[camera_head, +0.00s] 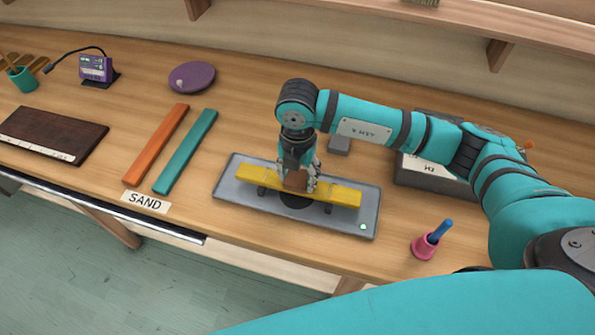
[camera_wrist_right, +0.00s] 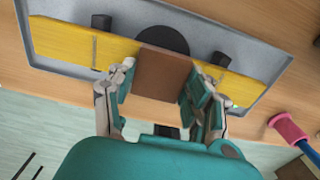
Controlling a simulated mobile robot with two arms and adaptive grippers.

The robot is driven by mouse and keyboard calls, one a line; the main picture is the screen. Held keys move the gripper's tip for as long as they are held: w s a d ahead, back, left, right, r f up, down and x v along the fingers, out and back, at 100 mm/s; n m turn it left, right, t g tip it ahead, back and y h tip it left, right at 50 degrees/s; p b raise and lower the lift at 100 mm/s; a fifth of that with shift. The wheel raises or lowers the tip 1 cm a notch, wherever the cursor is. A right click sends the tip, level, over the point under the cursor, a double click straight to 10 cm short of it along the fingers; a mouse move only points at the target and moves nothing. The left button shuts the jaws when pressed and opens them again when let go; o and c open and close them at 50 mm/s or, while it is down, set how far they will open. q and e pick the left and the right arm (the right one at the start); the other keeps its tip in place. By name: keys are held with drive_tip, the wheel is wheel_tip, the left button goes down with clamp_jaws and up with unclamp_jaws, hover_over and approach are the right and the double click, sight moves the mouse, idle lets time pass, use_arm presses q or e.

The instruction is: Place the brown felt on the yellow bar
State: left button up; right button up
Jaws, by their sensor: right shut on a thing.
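The yellow bar (camera_head: 340,193) lies across dark supports on a grey tray on the bench. The bar also shows in the right wrist view (camera_wrist_right: 60,42). My right gripper (camera_head: 297,183) is over the middle of the bar, pointing down. It is shut on the brown felt (camera_wrist_right: 161,73), a small square block that shows between its fingers in the right wrist view. The felt (camera_head: 296,180) covers the bar's middle; I cannot tell whether it touches the bar. A black disc (camera_wrist_right: 162,40) lies under the bar. My left gripper is not in view.
The grey tray (camera_head: 370,218) has a green light at its corner. Orange (camera_head: 157,143) and teal (camera_head: 187,150) bars lie left, near a SAND label (camera_head: 146,201). A pink holder (camera_head: 424,247) with a blue stick stands right. A small grey block (camera_head: 339,145) sits behind the tray.

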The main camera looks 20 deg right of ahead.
sight(298, 177)
drive_tip(key=shift+f, duration=0.2)
drive_tip(key=o, duration=0.8)
drive_tip(key=shift+o, duration=0.2)
drive_tip(key=shift+r, duration=0.15)
drive_tip(key=shift+r, duration=0.25)
wheel_tip(298, 177, up, 12)
drive_tip(key=b, duration=0.2)
drive_tip(key=shift+f, duration=0.2)
